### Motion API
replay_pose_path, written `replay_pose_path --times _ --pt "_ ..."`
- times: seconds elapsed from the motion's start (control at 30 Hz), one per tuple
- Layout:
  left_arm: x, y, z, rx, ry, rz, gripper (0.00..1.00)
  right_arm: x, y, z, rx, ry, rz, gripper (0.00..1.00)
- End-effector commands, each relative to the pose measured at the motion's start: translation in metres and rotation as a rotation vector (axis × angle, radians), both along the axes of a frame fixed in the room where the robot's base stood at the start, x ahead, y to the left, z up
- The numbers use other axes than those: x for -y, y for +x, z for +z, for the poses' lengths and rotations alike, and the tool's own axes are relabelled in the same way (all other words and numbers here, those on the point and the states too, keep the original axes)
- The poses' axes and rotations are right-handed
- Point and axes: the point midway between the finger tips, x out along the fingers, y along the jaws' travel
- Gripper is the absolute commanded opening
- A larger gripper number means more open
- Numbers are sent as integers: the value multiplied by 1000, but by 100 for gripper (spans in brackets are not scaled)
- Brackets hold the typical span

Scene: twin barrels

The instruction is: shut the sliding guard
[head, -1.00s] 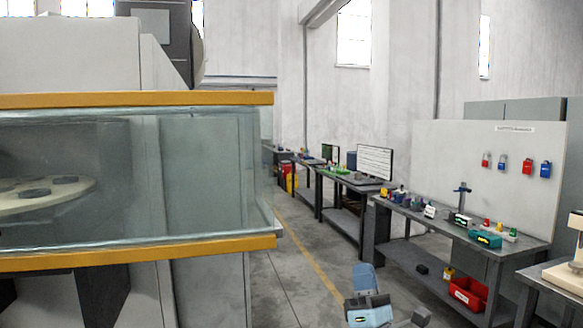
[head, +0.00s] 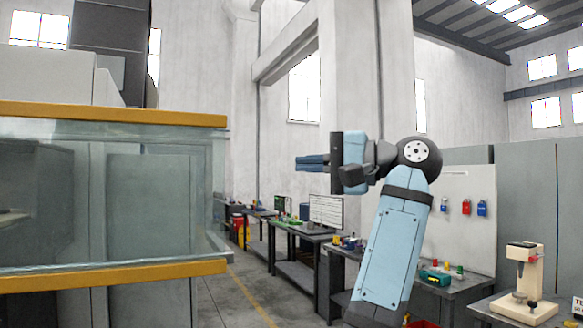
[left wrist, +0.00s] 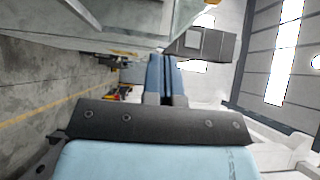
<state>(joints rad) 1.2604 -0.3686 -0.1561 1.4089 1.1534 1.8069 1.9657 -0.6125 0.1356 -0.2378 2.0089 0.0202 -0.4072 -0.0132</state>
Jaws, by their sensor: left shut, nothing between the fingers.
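The sliding guard is a clear glass panel (head: 150,205) between an upper yellow rail (head: 120,114) and a lower yellow rail (head: 120,276), on the left of the head view. Its right end stands near the middle-left of the picture. My left gripper (head: 298,163) is raised to the right of the guard, its fingers pointing left, shut and empty. A clear gap shows between fingertips and guard in the picture. In the left wrist view the blue fingers (left wrist: 166,58) are together, with a glassy panel (left wrist: 120,18) above them. My right gripper is not in view.
Behind the guard stands a grey machine (head: 50,75). Workbenches with a monitor (head: 326,211) and small items line the right wall. A cream-coloured press (head: 524,280) stands at the lower right. Open floor (head: 225,300) with a yellow line lies between guard and benches.

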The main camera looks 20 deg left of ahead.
Motion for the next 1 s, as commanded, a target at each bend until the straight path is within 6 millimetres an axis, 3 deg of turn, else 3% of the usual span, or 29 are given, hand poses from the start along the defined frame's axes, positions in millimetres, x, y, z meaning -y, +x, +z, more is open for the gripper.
replay_pose_path --times 0.4,0.63,1.0 --pt "-86 -11 2 0 4 4 0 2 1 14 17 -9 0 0" --pt "-103 -33 1 -1 4 3 0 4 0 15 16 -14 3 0" --pt "-106 -37 0 -3 4 1 0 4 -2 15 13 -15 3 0"
